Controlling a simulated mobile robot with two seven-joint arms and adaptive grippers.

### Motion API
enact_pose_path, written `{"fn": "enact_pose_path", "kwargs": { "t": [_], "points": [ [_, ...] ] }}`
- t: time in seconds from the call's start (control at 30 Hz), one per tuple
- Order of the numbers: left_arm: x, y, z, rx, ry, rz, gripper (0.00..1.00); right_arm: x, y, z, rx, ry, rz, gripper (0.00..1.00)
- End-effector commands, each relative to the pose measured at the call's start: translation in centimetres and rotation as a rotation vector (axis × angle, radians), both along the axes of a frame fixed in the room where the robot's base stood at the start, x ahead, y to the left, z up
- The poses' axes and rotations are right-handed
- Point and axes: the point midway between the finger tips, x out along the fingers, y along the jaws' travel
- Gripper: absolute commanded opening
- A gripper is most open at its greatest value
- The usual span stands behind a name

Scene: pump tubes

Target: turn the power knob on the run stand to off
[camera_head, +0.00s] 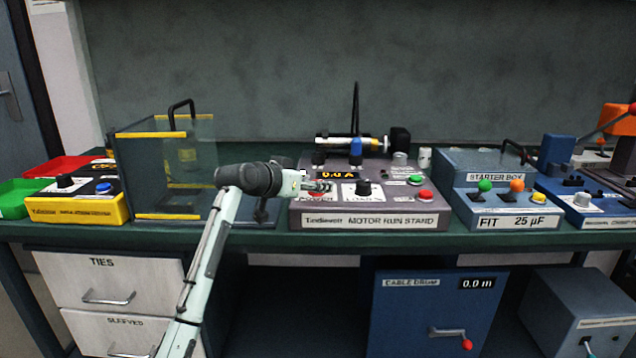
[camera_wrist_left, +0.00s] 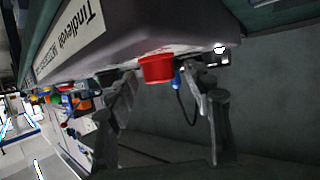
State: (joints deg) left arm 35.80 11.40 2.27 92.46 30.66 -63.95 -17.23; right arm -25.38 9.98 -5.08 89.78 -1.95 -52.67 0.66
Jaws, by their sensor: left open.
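The motor run stand (camera_head: 438,219) is a grey box on the bench in the head view, with a lit display (camera_head: 355,174). My left gripper (camera_head: 322,186) is at the left of its top panel, above the POWER label (camera_head: 316,197), and covers most of the power knob there. In the left wrist view the stand's front label (camera_wrist_left: 75,40) shows on edge. A red knob (camera_wrist_left: 157,68), apparently the power knob, shows between the open fingers of my left gripper (camera_wrist_left: 168,82). Contact and its pointer position cannot be told. My right gripper is not in view.
On the stand, a black knob (camera_head: 363,187), a green button (camera_head: 416,180) and a red button (camera_head: 425,196) lie to the right. A clear guard box (camera_head: 172,216) with yellow edges stands left. The blue starter box (camera_head: 517,222) stands right. A motor (camera_head: 399,140) is behind.

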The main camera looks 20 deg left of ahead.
Motion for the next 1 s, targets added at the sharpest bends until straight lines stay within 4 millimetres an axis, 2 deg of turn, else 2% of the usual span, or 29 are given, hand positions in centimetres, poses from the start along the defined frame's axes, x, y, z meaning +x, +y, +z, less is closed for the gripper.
{"fn": "enact_pose_path", "kwargs": {
  "t": [0.2, 0.47, 0.87, 1.0],
  "points": [
    [1.5, -0.5, -0.6, 0.000, 0.000, 0.000, 0.51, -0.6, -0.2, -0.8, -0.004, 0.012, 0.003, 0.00],
    [1.6, -0.5, -0.7, 0.001, 0.000, 0.000, 0.50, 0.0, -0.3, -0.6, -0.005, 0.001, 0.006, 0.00],
    [1.5, -0.5, -0.7, 0.000, 0.000, 0.000, 0.00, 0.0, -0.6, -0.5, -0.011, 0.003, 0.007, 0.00],
    [1.5, -0.5, -0.7, 0.001, 0.000, 0.005, 0.00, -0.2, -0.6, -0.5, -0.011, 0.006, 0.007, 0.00]
  ]
}}
